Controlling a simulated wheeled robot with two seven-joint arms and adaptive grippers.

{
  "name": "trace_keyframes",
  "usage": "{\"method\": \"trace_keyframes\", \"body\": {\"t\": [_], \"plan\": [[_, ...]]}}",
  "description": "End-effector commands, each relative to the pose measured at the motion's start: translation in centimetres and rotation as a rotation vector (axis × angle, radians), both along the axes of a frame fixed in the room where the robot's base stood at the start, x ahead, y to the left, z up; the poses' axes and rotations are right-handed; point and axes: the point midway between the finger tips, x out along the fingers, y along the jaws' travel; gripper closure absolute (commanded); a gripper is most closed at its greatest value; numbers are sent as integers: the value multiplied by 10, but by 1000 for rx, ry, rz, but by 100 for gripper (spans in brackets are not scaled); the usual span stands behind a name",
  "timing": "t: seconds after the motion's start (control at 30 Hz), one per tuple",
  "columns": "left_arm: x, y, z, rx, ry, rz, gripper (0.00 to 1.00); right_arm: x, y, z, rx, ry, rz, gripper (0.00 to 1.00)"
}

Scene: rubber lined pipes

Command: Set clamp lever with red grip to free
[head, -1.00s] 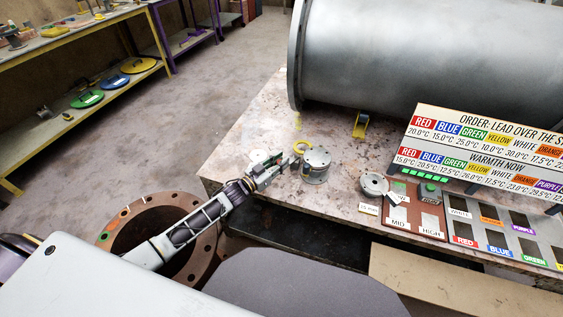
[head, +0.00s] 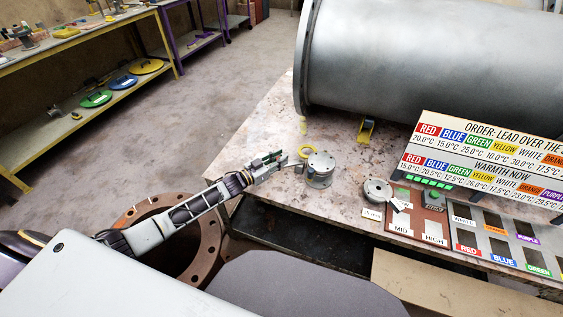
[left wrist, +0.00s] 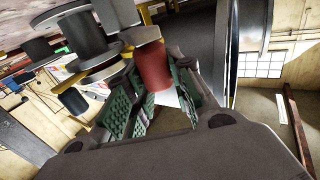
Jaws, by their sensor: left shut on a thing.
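The clamp is a round grey metal body (head: 320,168) standing near the table's left edge in the head view. My left gripper (head: 277,160) is just left of it, above the table edge. In the left wrist view a red grip (left wrist: 153,68) sits between the green-padded fingers, and my left gripper (left wrist: 160,95) is shut on it. Dark round clamp parts (left wrist: 85,40) show beside the grip at the upper left. The red grip cannot be made out in the head view, where the fingers cover it. My right gripper is not in view.
A large grey pipe (head: 420,65) lies at the table's back. A round grey dial (head: 377,191), a MID/HIGH panel (head: 415,222) and a sign board (head: 485,160) stand to the right. A flanged opening (head: 210,250) is below my left arm.

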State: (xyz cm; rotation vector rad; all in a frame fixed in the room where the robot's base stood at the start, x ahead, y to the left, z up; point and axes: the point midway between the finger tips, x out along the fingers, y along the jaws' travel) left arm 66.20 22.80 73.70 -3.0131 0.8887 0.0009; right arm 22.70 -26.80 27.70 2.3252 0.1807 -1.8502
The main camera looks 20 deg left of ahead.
Motion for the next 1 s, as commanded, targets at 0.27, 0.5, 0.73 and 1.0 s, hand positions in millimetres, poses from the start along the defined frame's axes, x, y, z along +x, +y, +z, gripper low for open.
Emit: {"method": "trace_keyframes", "body": {"t": [0.27, 0.5, 0.73, 1.0], "plan": [[11, 8, 1, 2, -2, 3, 100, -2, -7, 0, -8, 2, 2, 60], [13, 8, 0, 2, -1, 2, 100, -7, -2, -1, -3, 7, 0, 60], [13, 8, 0, 2, -1, 2, 100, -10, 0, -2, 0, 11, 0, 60], [12, 7, 0, 1, -1, 0, 55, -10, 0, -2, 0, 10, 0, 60]]}}
